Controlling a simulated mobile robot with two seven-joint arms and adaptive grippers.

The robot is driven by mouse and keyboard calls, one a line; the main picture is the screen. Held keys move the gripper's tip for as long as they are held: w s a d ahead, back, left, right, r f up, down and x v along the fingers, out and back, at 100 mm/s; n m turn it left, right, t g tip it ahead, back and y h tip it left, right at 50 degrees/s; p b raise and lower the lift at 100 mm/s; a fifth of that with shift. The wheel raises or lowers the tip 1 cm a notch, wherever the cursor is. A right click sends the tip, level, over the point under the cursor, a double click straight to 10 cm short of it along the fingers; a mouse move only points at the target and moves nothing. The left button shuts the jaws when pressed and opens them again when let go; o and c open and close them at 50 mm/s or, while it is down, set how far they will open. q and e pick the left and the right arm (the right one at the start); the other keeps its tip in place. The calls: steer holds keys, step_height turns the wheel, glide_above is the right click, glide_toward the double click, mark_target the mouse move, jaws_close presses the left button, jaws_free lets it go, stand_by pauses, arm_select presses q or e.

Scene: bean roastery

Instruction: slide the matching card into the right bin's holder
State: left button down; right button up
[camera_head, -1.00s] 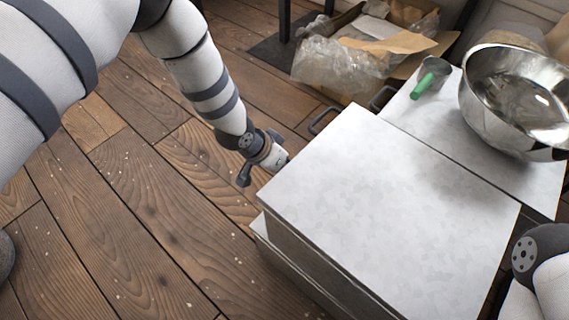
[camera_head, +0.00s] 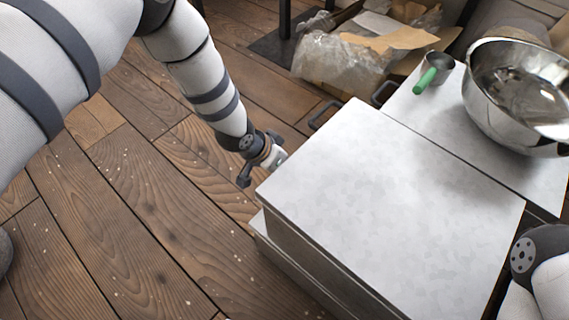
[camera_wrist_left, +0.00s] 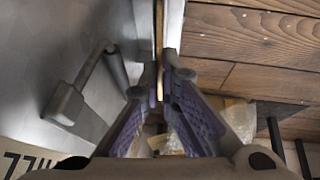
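My left gripper (camera_head: 274,161) hangs low beside the near left corner of the pale-topped bin (camera_head: 390,200), close to its side. In the left wrist view its two purple-padded fingers (camera_wrist_left: 161,82) are close together around a thin tan strip (camera_wrist_left: 159,35), seen edge-on, which looks like the card. Its face and any print are hidden. A grey metal face with a bar handle (camera_wrist_left: 85,95) is left of the fingers. A cream label with black characters (camera_wrist_left: 30,158) shows at the lower left. I cannot make out a holder. My right gripper is out of view.
A second pale surface (camera_head: 405,115) behind the bin carries a steel bowl (camera_head: 490,110) and a metal scoop with a green handle (camera_head: 424,81). Crumpled plastic and cardboard (camera_head: 345,65) lie beyond. The wooden floor (camera_head: 150,220) is open at left.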

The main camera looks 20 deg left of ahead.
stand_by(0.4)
arm_select(q)
steer(key=shift+f+b, duration=0.4)
steer(key=shift+f, duration=0.4)
steer(key=c, duration=1.7)
jaws_free()
steer(key=v, duration=1.2)
